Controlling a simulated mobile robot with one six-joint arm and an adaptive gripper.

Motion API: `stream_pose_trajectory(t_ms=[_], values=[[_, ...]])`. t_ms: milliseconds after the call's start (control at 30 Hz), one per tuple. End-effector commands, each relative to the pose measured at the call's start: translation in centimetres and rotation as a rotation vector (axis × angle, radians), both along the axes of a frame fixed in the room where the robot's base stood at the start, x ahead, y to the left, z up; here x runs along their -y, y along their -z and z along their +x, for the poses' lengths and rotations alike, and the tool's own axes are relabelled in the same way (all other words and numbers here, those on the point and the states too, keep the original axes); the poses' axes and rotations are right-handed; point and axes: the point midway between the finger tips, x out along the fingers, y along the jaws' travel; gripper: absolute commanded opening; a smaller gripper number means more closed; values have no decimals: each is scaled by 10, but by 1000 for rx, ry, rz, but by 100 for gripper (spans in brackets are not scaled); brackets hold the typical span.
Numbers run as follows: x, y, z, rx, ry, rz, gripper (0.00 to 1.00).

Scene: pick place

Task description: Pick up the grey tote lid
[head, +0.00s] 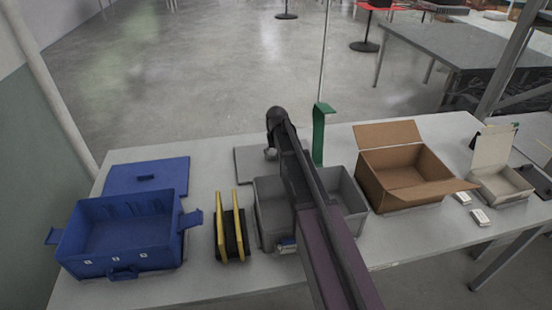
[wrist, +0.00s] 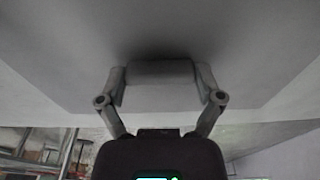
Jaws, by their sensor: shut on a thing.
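The grey tote lid (head: 246,165) lies flat on the table behind the grey tote (head: 270,213), or very close above it; I cannot tell which. My arm hides its right part in the head view. In the wrist view the lid (wrist: 245,62) fills the upper picture, with its grey block handle (wrist: 160,73) in the middle. My gripper (wrist: 160,88) has a finger on each side of this handle and is shut on it. In the head view my gripper (head: 271,153) is at the lid, its fingertips mostly hidden by the arm.
A blue tote (head: 122,235) and blue lid (head: 147,176) stand at left. Yellow-and-black items (head: 231,238) lie beside the grey tote. A green upright piece (head: 319,135) stands close right of the lid. An open cardboard box (head: 403,177) and a white box (head: 500,185) are at right.

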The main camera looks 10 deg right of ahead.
Motion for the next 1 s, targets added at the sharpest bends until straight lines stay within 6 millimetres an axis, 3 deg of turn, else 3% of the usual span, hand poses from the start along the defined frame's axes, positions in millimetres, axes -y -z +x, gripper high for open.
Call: stream_pose_trajectory(t_ms=[467, 1000], values=[[0, -17, 0, 0, 0, 0, 26], [1, -72, 0, 0, 1, 0, 26]])
